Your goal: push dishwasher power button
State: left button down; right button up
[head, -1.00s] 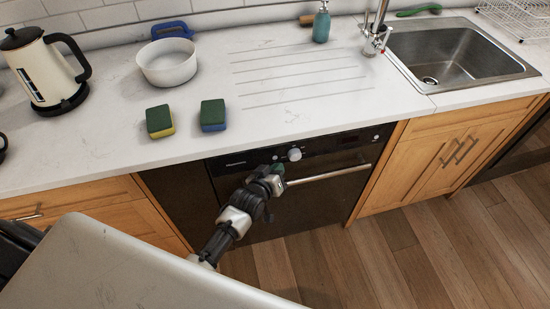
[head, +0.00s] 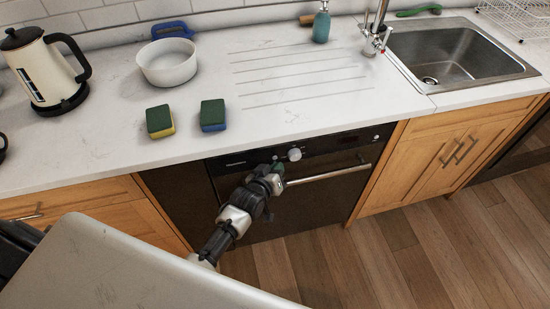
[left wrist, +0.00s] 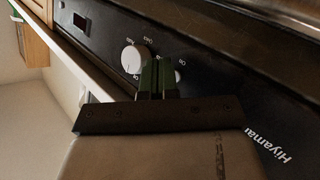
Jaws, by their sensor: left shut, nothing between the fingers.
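The dishwasher is the black front under the counter, with a dark control panel (head: 345,143) along its top. A round pale knob (head: 294,154) stands out from the panel; it is also in the left wrist view (left wrist: 132,57). In that view a small pale round button (left wrist: 179,76) shows just right of my fingertips, partly hidden by them. My left gripper (head: 278,167) is shut and empty. Its green fingertips (left wrist: 158,64) are close in front of the panel, between knob and button; I cannot tell whether they touch. My right gripper is out of view.
A metal bar handle (head: 328,174) runs across the dishwasher door just below the panel. The counter edge overhangs above. Two sponges (head: 160,121) (head: 212,115), a white bowl (head: 168,63) and a kettle (head: 45,70) stand on the counter. The floor at right is clear.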

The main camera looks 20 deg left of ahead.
pick_arm(q)
jog(key=shift+w+a, duration=0.2)
jog(key=shift+w, duration=0.1)
jog(key=shift+w+a, duration=0.1)
dwell(0.4)
jog(key=shift+s+d+r+p, duration=0.1)
jog(key=shift+s+d+p, duration=0.1)
jog(key=shift+s+p, duration=0.1)
jog(key=shift+s+d, duration=0.2)
jog(key=shift+s, duration=0.05)
jog(key=s+d+p, duration=0.2)
jog(key=s, duration=0.1)
jog(key=s+d+p, duration=0.1)
jog(key=s, duration=0.1)
jog(key=shift+d, duration=0.15)
dwell(0.4)
